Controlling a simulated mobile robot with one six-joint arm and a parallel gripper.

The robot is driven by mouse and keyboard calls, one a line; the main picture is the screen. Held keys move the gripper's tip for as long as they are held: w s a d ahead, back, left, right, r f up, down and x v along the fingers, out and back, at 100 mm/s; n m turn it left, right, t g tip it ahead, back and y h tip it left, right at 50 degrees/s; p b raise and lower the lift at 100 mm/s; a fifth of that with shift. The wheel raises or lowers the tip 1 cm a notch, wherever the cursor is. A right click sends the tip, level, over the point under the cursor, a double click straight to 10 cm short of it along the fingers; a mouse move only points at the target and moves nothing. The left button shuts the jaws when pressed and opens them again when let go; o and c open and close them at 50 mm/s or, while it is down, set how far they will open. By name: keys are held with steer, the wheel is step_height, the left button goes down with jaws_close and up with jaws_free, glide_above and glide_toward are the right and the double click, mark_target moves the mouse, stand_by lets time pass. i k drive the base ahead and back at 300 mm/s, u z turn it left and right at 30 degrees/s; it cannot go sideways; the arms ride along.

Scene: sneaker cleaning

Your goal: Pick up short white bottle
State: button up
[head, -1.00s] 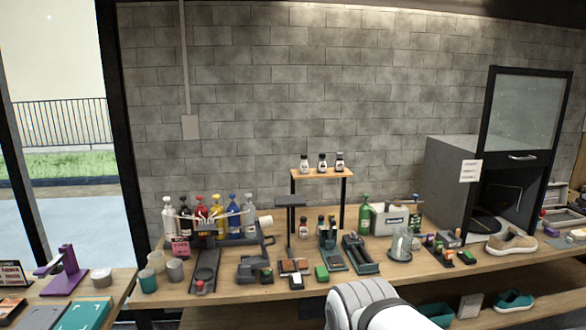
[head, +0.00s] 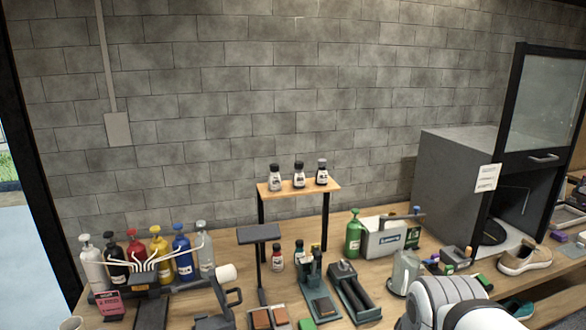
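Three short bottles with white bodies or labels and dark caps stand upright in a row on a small raised wooden shelf: a left one (head: 275,178), a middle one (head: 299,175) and a right one (head: 322,172). I cannot tell which of them the task names. A taller white bottle (head: 93,264) stands at the left end of a rack of coloured bottles. My white arm shows at the bottom right, but my gripper is out of view.
The shelf (head: 300,190) stands on the wooden workbench before a block wall. Below it are small bottles, a black stand (head: 259,234) and dark trays. A green bottle (head: 354,234) and white box (head: 384,240) stand right of it, then a grey cabinet (head: 446,178).

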mark_target(275, 181)
steer(key=u, duration=0.25)
steer(key=i, duration=1.25)
steer(key=u, duration=0.9)
